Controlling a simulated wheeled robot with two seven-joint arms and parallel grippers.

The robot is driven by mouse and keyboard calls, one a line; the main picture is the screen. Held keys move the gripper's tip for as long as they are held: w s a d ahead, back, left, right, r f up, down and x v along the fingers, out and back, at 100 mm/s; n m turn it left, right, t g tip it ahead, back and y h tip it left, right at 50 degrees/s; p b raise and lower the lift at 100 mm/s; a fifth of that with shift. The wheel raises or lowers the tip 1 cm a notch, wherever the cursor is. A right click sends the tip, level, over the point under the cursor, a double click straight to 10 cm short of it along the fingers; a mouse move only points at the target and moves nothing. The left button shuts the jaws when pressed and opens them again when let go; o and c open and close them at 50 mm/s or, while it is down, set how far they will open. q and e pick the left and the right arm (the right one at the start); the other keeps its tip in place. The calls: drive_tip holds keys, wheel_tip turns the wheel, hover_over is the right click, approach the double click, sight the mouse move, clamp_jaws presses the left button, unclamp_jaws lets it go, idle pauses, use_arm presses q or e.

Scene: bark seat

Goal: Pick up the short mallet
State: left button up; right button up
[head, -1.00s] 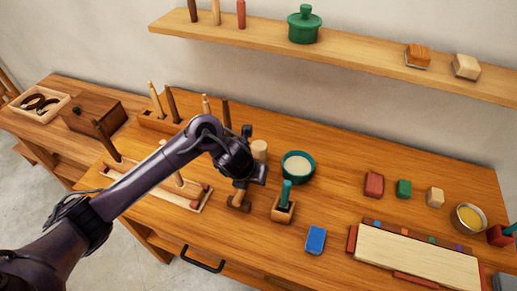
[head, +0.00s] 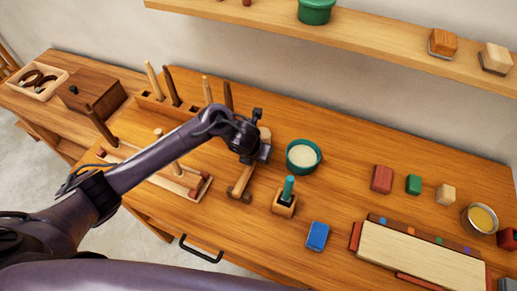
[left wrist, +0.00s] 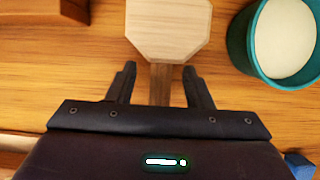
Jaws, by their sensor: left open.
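The short mallet has a pale, eight-sided wooden head (left wrist: 168,28) and a brown handle (left wrist: 160,84) in the left wrist view. The handle runs down between the two fingers of my left gripper (left wrist: 159,72), which are open with a gap on each side. In the head view the pale head (head: 265,134) shows just behind my left gripper (head: 256,156), and brown wood (head: 241,180) shows below it. The wrist hides part of the mallet, and the lower handle is hidden by the gripper body in the wrist view. My right gripper is not in view.
A teal bowl (head: 303,156) stands close to the right of the mallet. A small wooden holder (head: 284,205) with a teal-handled tool is in front of it. A rack with upright pegs (head: 192,181) lies left, under my arm. Blocks and a pale board (head: 420,253) are at right.

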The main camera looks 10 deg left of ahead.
use_arm(q)
drive_tip(key=shift+w+f, duration=0.1)
drive_tip(key=shift+f, duration=0.1)
clamp_jaws()
drive_tip(key=shift+r, duration=0.15)
